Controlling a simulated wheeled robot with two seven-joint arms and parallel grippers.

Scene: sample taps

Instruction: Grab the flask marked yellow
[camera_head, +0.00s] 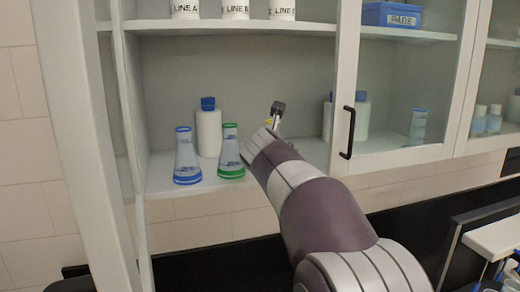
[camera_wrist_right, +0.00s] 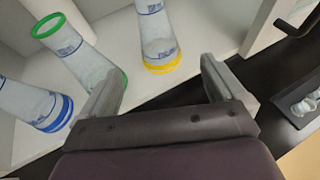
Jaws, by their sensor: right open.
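The flask marked yellow (camera_wrist_right: 158,38) is clear, with blue print and a yellow band at its base. In the right wrist view it stands ahead of the gap between my right fingers. In the head view my right arm hides it, except for a bit of yellow (camera_head: 268,122). My right gripper (camera_wrist_right: 163,72) is open and empty, reaching to the shelf's front edge; its tip also shows in the head view (camera_head: 278,110). A green-marked flask (camera_head: 230,155) and a blue-marked flask (camera_head: 187,158) stand to the left. My left gripper is out of view.
A white bottle with a blue cap (camera_head: 208,130) stands behind the flasks. The cabinet door frame with a black handle (camera_head: 349,132) is just right of my right arm. Labelled containers (camera_head: 235,9) and a blue box (camera_head: 392,14) sit on the upper shelf.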

